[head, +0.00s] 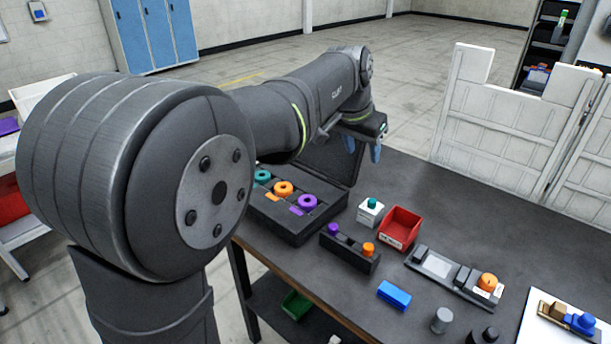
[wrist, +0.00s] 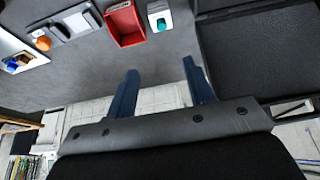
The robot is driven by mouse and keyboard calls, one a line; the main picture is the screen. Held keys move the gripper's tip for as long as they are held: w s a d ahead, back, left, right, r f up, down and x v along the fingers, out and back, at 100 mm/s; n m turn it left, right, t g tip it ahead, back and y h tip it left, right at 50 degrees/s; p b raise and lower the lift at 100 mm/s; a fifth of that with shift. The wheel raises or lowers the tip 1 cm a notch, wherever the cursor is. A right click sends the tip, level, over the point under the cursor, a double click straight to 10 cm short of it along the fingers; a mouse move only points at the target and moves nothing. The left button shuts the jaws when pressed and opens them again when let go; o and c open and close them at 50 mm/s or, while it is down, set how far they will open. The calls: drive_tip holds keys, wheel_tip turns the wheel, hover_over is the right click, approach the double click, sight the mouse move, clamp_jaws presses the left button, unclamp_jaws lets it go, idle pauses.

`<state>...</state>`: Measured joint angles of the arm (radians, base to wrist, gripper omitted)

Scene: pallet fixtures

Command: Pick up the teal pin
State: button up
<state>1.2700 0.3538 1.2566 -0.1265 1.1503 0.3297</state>
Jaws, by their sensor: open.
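The teal pin (head: 371,203) stands upright in a white block (head: 369,216) on the dark table. In the wrist view the teal pin (wrist: 161,24) and its white block (wrist: 157,10) show near the top, just right of the red bin. My gripper (head: 362,149) is above the far side of the table, beyond the pin and well apart from it. In the wrist view my gripper (wrist: 160,68) has its two blue fingers spread wide with nothing between them. The pin's lower part is hidden in the block.
A red bin (head: 399,225) stands close to the right of the white block. An open black case (head: 279,218) with teal, orange and purple rings lies left. A dark holder (head: 348,253) with purple and orange pieces and a blue block (head: 394,295) are nearer. White panels (head: 513,125) stand behind.

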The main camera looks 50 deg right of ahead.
approach(372, 200)
drive_tip(key=shift+x, duration=4.15)
clamp_jaws()
